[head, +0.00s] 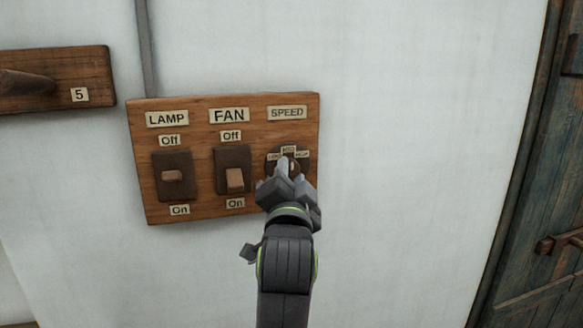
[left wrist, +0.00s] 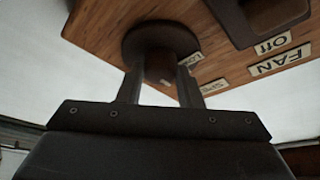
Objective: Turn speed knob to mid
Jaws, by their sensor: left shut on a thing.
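The speed knob (left wrist: 158,66) is a dark round knob at the right end of the wooden switch board (head: 225,108), under the SPEED label (head: 287,113). In the head view the knob is mostly hidden behind my left gripper (head: 289,168); the small position labels show just above it. In the left wrist view my left gripper (left wrist: 160,88) has a finger on each side of the knob's grip and is shut on it. The knob's exact pointing direction cannot be told. My right gripper is not in view.
The LAMP switch (head: 172,176) and FAN switch (head: 234,178) sit left of the knob on the board. A wooden peg board (head: 95,66) marked 5 is on the wall at the left. A dark wooden door (head: 535,190) stands at the right. The wall between is clear.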

